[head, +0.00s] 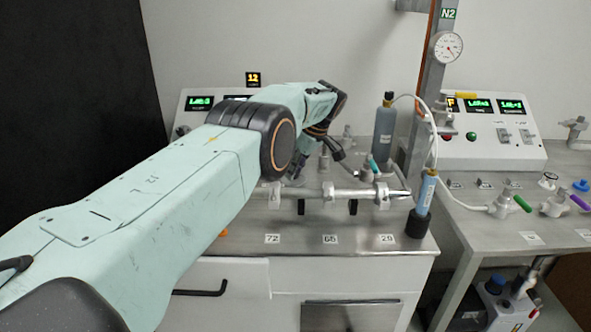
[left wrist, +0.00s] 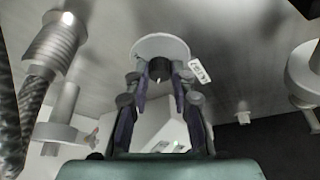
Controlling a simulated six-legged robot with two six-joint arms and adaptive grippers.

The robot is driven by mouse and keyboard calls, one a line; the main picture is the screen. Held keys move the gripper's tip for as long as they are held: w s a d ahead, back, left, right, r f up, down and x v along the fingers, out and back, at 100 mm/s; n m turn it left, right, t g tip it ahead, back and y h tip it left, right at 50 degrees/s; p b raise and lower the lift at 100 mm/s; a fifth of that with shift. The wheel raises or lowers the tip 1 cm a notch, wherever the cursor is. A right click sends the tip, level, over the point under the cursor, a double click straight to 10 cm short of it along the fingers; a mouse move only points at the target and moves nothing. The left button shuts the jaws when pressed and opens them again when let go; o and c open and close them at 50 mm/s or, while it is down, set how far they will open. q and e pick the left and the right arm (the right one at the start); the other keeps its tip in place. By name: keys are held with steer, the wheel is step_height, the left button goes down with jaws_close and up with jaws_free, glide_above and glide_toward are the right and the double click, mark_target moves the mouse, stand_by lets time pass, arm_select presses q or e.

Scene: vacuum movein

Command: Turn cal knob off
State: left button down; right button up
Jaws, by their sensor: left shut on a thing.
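In the left wrist view a dark round knob (left wrist: 159,68) with a small white mark sits in front of a pale round disc (left wrist: 160,43). A small white label (left wrist: 200,71) is beside the disc; its print is too blurred to read. My left gripper (left wrist: 160,80) has its two fingers on either side of the knob and is shut on it. In the head view my left arm reaches over the bench, and the gripper (head: 298,166) is partly hidden behind the arm. The knob is hidden there. My right gripper is not in view.
A metal manifold pipe (head: 335,193) runs along the bench front, above number labels. A grey bottle (head: 384,135) and a blue-labelled tube (head: 427,192) stand to the right. Control panels with green displays (head: 480,105) stand at the back. Metal fittings (left wrist: 60,120) flank the gripper.

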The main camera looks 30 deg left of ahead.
arm_select(q)
steer(key=c, duration=1.1)
jaws_free()
steer(key=v, duration=1.2)
steer(key=shift+d, duration=0.1)
